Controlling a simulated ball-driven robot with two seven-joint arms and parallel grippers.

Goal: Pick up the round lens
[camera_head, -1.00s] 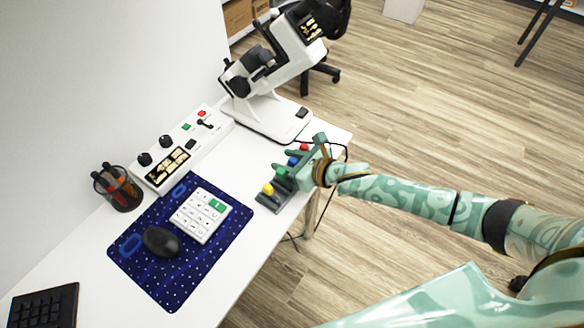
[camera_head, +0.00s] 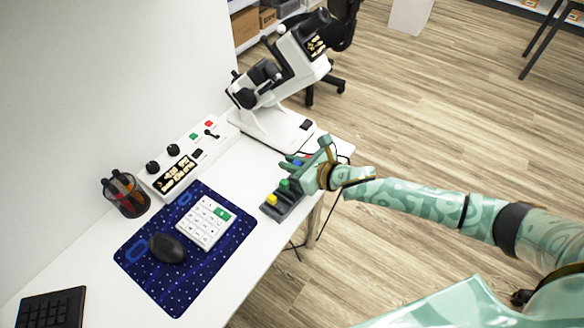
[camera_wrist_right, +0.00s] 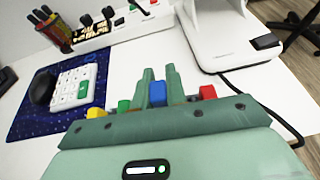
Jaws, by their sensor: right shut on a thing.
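A dark rack (camera_head: 279,210) stands near the table's right edge with small coloured pieces in a row: yellow (camera_head: 271,200), green (camera_head: 285,184), blue (camera_head: 297,161) and red. My right gripper (camera_head: 306,154) is over the far part of the rack. In the right wrist view its two fingers (camera_wrist_right: 160,88) are shut on the blue piece (camera_wrist_right: 158,94), with the green piece (camera_wrist_right: 124,106) to the left and the red piece (camera_wrist_right: 208,92) to the right. I cannot tell which piece is the round lens. The rack is mostly hidden there. My left gripper is not in view.
A white microscope-like instrument (camera_head: 275,122) stands just behind the rack. A control box (camera_head: 205,146), pen cup (camera_head: 127,198), white keypad (camera_head: 203,222), mouse (camera_head: 167,248) and blue mat (camera_head: 175,290) are to the left. A black cable runs close to the gripper.

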